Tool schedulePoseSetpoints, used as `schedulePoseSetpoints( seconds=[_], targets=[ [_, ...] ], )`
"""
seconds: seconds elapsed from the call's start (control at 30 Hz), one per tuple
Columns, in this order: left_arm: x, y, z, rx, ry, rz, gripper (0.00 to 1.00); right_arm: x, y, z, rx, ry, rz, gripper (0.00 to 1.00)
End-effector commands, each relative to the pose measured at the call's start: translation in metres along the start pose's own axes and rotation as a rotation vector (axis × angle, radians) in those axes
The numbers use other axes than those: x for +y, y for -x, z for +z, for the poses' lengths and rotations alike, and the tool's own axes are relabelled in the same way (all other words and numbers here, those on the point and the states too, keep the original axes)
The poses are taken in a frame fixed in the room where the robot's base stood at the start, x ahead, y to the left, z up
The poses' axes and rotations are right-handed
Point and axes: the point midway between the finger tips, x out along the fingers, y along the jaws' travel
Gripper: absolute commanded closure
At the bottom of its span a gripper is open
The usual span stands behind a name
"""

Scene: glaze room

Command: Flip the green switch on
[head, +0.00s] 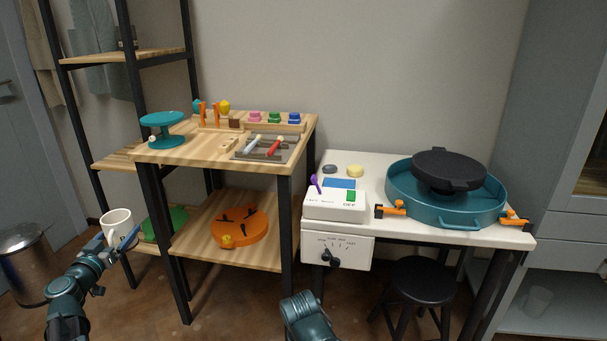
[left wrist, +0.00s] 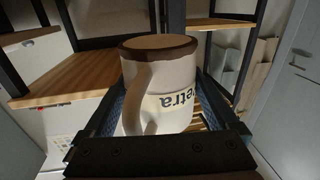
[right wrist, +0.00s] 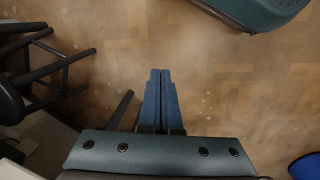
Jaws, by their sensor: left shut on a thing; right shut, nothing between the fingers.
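The green switch (head: 351,196) is on the sloped top of a white control box (head: 335,209) at the left of the white table. A label that seems to read "OFF" is just below it. A purple lever (head: 315,184) and a blue panel (head: 340,183) are on the same box. My left gripper (head: 122,241) is shut on a white mug (head: 115,221), held far left of the box; the mug's brown rim and part of a name show in the left wrist view (left wrist: 165,85). My right gripper (right wrist: 160,72) is shut and empty, pointing at the floor.
The white table (head: 385,163) also carries a teal round basin (head: 400,188) with a black wheel and orange clamps. A dial box (head: 350,248) hangs at its front. A black stool (head: 424,279) stands below. A wooden workbench (head: 180,155) with tools stands left.

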Motion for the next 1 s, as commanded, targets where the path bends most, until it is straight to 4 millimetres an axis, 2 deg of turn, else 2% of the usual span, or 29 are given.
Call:
schedulePoseSetpoints(
  seconds=[0.33, 0.47, 0.67, 1.0],
  targets=[
    [0.000, 0.000, -0.002, 0.000, 0.001, 0.000, 0.82, 0.001, 0.002, 0.000, 0.000, -0.001, 0.000, 1.00],
    [0.001, 0.000, -0.019, 0.001, 0.001, 0.000, 0.82, 0.006, 0.019, -0.010, 0.004, -0.017, -0.002, 1.00],
    [0.003, 0.000, -0.081, 0.001, 0.001, 0.000, 0.82, 0.034, 0.080, -0.047, 0.024, -0.092, -0.012, 1.00],
    [0.006, 0.000, -0.188, 0.000, 0.001, 0.000, 0.82, 0.098, 0.185, -0.115, 0.066, -0.248, -0.031, 1.00]
  ],
)
